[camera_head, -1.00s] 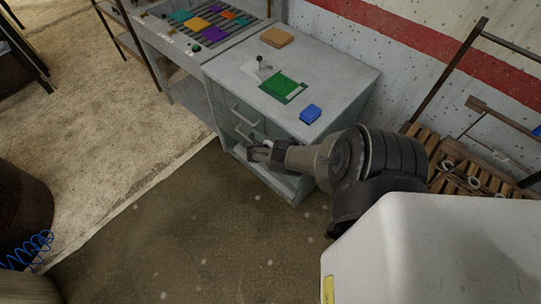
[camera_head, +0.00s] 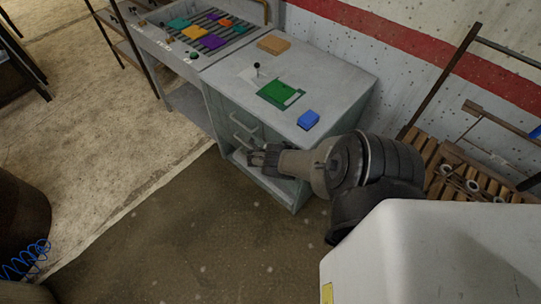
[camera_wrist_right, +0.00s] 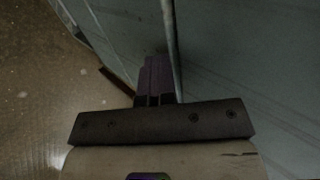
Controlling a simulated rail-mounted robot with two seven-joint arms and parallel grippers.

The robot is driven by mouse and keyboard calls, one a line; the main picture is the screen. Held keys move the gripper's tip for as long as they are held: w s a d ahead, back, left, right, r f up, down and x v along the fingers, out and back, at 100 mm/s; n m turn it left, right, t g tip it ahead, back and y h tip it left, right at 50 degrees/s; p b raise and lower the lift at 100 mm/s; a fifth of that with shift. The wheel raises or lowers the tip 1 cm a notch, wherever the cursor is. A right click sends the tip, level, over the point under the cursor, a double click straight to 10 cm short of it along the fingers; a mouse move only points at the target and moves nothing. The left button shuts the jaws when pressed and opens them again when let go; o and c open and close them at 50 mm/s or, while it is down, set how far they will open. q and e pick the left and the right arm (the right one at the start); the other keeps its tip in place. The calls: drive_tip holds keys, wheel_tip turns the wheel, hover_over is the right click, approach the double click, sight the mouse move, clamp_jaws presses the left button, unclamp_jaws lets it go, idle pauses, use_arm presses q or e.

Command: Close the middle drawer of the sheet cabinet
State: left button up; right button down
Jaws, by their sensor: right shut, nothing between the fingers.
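The grey sheet cabinet (camera_head: 345,82) stands in the middle of the head view, its front facing lower left. Two bar handles show on its front, an upper one (camera_head: 240,121) and a lower one (camera_head: 241,137). My right gripper (camera_head: 253,157) is at the front, just below and beside the lower handle, and hides part of the front there. I cannot tell how far the middle drawer stands out. In the right wrist view my right gripper (camera_wrist_right: 156,72) is shut and empty, close beside a vertical grey edge (camera_wrist_right: 171,45). My left gripper is not in view.
On the cabinet top lie a green sheet (camera_head: 275,92), a blue block (camera_head: 308,119) and an orange block (camera_head: 273,44). A bench with coloured pieces (camera_head: 212,41) adjoins at the back left. A wooden rack (camera_head: 455,165) stands right. The floor in front is clear.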

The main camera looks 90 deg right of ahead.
drive_tip(key=w+a+f+p+v, duration=0.1)
drive_tip(key=f+p+v, duration=0.1)
drive_tip(key=p+v, duration=0.6)
drive_tip(key=v, duration=0.5)
drive_tip(key=shift+a+p, duration=0.25)
drive_tip(key=shift+p, duration=0.05)
